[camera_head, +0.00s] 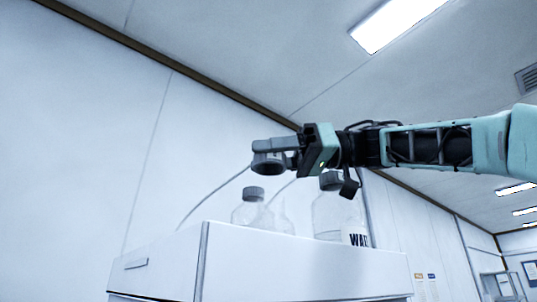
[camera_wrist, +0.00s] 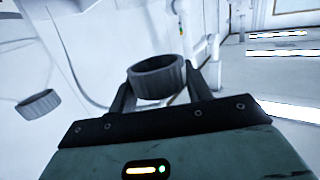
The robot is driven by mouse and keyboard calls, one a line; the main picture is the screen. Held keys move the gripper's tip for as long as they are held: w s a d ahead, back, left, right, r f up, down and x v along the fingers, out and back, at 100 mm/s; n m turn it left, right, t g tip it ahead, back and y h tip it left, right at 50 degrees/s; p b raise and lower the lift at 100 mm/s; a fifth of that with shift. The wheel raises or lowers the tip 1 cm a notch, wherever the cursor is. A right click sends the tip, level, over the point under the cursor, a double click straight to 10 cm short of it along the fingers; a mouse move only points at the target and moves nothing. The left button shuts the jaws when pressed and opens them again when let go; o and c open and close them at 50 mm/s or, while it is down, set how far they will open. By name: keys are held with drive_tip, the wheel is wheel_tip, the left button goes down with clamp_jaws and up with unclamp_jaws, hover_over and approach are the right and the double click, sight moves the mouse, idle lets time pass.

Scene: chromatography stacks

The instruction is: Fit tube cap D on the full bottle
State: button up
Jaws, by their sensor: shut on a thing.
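My gripper (camera_head: 268,154) is shut on a dark grey ribbed cap (camera_head: 269,163), held in the air above the white cabinet top. In the wrist view the cap (camera_wrist: 157,79) sits between the two fingers (camera_wrist: 158,92), with its round top rim showing. I cannot read a letter on it. Thin tubes hang near it in the head view. Below stand a clear bottle with a grey cap (camera_head: 252,194) at the left and a larger clear bottle with a dark cap (camera_head: 331,182) at the right. I cannot tell which bottle is full.
The bottles stand on a white cabinet (camera_head: 290,262). A small clear vessel (camera_head: 283,219) stands between them. Another dark cap (camera_wrist: 38,104) shows at the left of the wrist view. Air left of my gripper is clear.

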sight(270, 194)
drive_tip(key=shift+s+f, duration=0.1)
drive_tip(key=shift+f, duration=1.9)
drive_tip(key=shift+d, duration=0.1)
drive_tip(key=shift+f, duration=0.1)
drive_tip(key=shift+f+b, duration=0.65)
drive_tip(key=shift+f, duration=0.25)
drive_tip(key=shift+f, duration=0.4)
drive_tip(key=o, duration=1.5)
drive_tip(key=shift+r, duration=0.1)
